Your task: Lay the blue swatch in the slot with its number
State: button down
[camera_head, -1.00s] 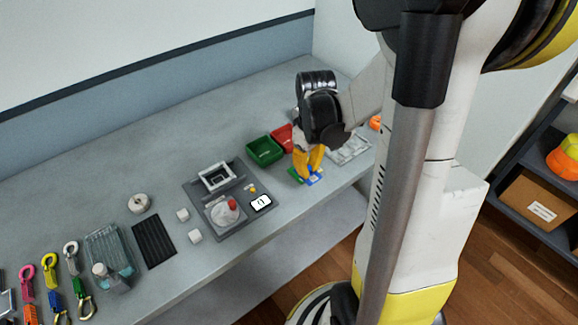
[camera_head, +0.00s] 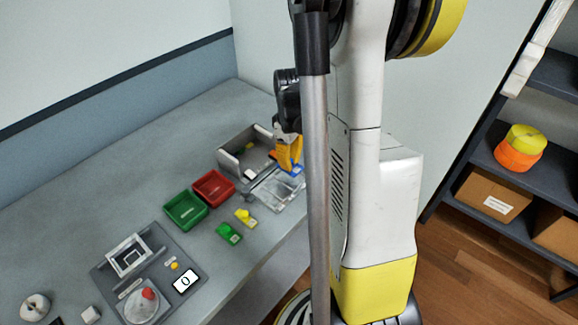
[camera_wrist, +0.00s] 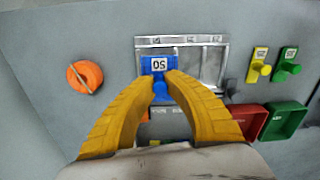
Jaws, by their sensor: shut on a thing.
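The blue swatch (camera_wrist: 158,64) carries a white number label, which looks like 50 or 05, and a blue knob. My gripper (camera_wrist: 161,84) has its yellow fingers shut on that knob. In the wrist view the swatch is over the left part of the grey slotted tray (camera_wrist: 209,66); I cannot tell whether it touches the tray. The tray has small labels along its far edge, too small to read. In the head view my gripper (camera_head: 290,165) and the blue swatch (camera_head: 298,170) are at the tray's far right end (camera_head: 277,192), partly behind my arm.
A yellow swatch (camera_head: 245,216) and a green swatch (camera_head: 229,232) stand on the bench beside the tray. Red (camera_head: 213,187) and green (camera_head: 185,209) bins and an open grey box (camera_head: 233,162) are behind. An orange round object (camera_wrist: 85,77) lies left of the tray in the wrist view.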

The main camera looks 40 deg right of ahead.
aim_at(290, 178)
jog(key=shift+w+d+f, duration=0.1)
jog(key=shift+d+f, duration=0.1)
jog(key=shift+d, duration=0.1)
jog(key=shift+a+f+b, duration=0.15)
jog(key=shift+f+b, duration=1.55)
jog(key=shift+f, duration=0.3)
jog(key=shift+f+b, duration=0.15)
jog(key=shift+b, duration=0.15)
jog(key=c, duration=1)
grip_release()
jog(key=shift+o, duration=0.2)
notch_tip(290, 178, up, 6)
jog(key=p, duration=0.4)
jog(key=shift+p, duration=0.3)
